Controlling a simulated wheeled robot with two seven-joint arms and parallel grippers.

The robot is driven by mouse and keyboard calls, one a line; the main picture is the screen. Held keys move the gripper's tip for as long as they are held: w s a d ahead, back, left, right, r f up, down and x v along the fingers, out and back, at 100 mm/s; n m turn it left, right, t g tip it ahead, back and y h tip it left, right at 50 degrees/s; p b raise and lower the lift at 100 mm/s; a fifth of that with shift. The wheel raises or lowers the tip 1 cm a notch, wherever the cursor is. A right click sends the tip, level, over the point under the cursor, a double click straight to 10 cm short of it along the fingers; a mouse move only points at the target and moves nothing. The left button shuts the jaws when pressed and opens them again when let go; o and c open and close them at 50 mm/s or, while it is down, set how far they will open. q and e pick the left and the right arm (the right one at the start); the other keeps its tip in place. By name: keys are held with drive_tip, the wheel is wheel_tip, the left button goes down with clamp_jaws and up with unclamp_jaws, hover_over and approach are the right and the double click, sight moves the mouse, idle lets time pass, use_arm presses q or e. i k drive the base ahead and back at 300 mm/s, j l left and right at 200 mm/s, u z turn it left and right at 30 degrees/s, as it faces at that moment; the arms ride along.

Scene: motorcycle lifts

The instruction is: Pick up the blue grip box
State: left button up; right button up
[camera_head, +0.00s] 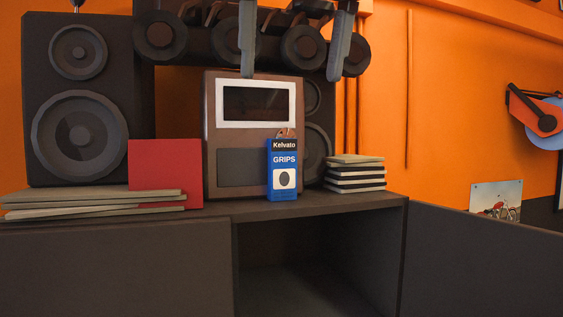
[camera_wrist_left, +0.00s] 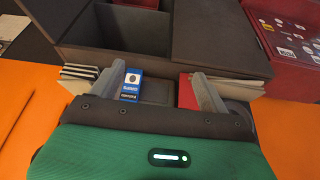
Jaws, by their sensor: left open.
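The blue grip box (camera_head: 283,172), labelled "Kelvato GRIPS", stands upright on the dark cabinet top (camera_head: 300,206), in front of the right side of a brown radio-like unit (camera_head: 211,135). My left gripper (camera_head: 293,76) is open and empty, with its two fingers hanging down above and apart from the box in the head view. In the left wrist view the blue box (camera_wrist_left: 131,86) shows between the spread fingers of the left gripper (camera_wrist_left: 156,82), closer to the left finger. My right gripper is in neither view.
A stack of thin cases (camera_head: 355,173) lies just right of the box. Speakers (camera_head: 78,135) stand behind. The cabinet has an open compartment (camera_head: 310,265) below. A photo (camera_head: 497,200) shows at right.

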sight(283, 153)
drive_tip(key=i, duration=0.9)
